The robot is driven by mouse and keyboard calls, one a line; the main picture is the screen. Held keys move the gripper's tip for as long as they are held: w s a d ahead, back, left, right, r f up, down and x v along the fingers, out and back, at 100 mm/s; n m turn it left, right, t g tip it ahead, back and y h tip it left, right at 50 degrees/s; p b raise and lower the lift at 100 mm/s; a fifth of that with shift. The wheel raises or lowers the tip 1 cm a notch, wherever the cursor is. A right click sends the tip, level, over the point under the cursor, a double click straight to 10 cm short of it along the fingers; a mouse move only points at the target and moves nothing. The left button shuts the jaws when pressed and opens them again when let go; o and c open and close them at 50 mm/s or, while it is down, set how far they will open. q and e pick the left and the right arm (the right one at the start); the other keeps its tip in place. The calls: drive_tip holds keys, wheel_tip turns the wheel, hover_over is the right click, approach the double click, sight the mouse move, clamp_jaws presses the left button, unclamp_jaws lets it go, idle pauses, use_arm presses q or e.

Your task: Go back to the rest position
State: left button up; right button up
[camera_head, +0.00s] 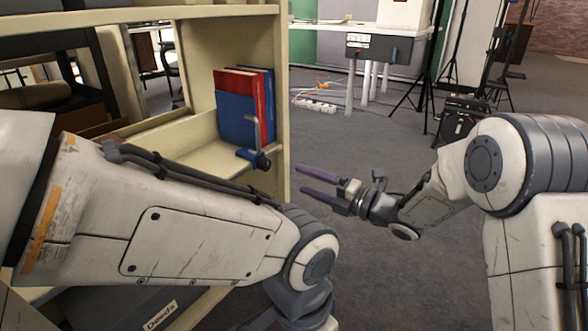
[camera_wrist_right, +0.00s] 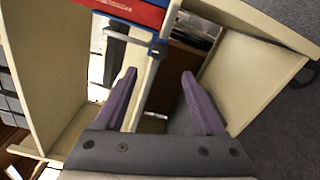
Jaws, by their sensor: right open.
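My right gripper (camera_head: 318,188) is open and empty in the head view, its two purple fingers pointing left toward the shelf unit (camera_head: 284,110). In the right wrist view the two purple fingers (camera_wrist_right: 158,105) stand apart with nothing between them. My left arm crosses the lower left of the head view and bends down near the middle. The left gripper is not visible there.
A red book (camera_wrist_right: 125,8) shows in the wrist view. A white table (camera_head: 340,30), tripods and a power strip (camera_head: 315,105) are behind. Grey floor right of the shelf is open.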

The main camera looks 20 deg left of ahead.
drive_tip(key=shift+s+d, duration=0.15)
drive_tip(key=shift+d, duration=0.1)
